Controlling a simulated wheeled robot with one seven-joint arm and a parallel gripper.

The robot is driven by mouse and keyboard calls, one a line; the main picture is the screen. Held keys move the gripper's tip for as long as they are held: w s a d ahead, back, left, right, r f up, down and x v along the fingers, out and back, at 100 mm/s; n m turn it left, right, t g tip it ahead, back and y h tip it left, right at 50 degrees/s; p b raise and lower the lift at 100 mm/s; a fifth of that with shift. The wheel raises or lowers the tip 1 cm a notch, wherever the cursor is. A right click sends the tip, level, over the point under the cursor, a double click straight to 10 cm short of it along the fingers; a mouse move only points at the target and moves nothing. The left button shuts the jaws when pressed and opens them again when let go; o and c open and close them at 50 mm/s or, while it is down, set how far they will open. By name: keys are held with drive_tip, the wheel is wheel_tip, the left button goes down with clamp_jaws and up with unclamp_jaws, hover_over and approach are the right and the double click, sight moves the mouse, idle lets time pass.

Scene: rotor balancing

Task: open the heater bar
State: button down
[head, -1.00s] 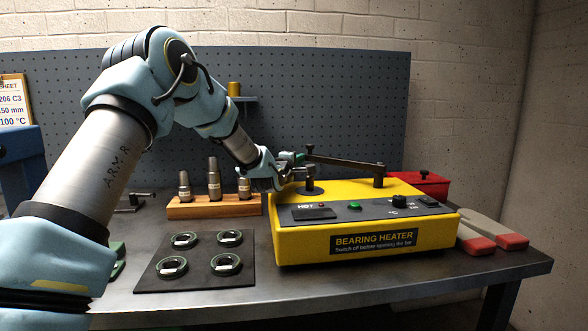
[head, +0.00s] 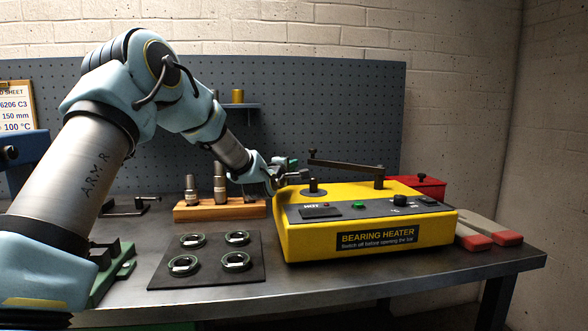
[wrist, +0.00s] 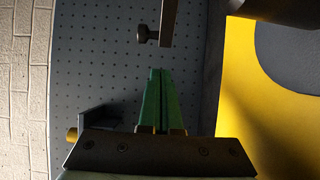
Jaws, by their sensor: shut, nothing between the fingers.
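The yellow bearing heater (head: 300,240) stands on the bench. Its dark bar (head: 345,166) runs from the right post (head: 379,181) to a free left end with a small knob (head: 312,153). That end shows above and behind the left post (head: 314,187); I cannot tell whether they touch. My gripper (head: 299,174) is beside the left post, near the bar's free end. In the wrist view its green fingers (wrist: 155,98) are shut together and empty. The bar (wrist: 168,22) and knob (wrist: 143,35) show beyond the fingertips there, apart from them in the picture.
A dark mat (head: 205,279) with several bearing rings lies left of the heater. A wooden block (head: 200,211) with metal cylinders stands behind it. A red box (head: 425,187) and red-tipped gloves (head: 490,238) are at the right. A pegboard (head: 330,110) closes off the back.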

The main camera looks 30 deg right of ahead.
drive_tip(key=s+a, duration=0.1)
drive_tip(key=a, duration=0.1)
drive_tip(key=s+a+b, duration=0.1)
drive_tip(key=a, duration=0.2)
drive_tip(key=s+a, duration=0.1)
drive_tip(key=a, duration=0.1)
drive_tip(key=shift+s+a+f+b, duration=0.15)
drive_tip(key=shift+s+a+b, duration=0.1)
drive_tip(key=shift+a+b, duration=0.05)
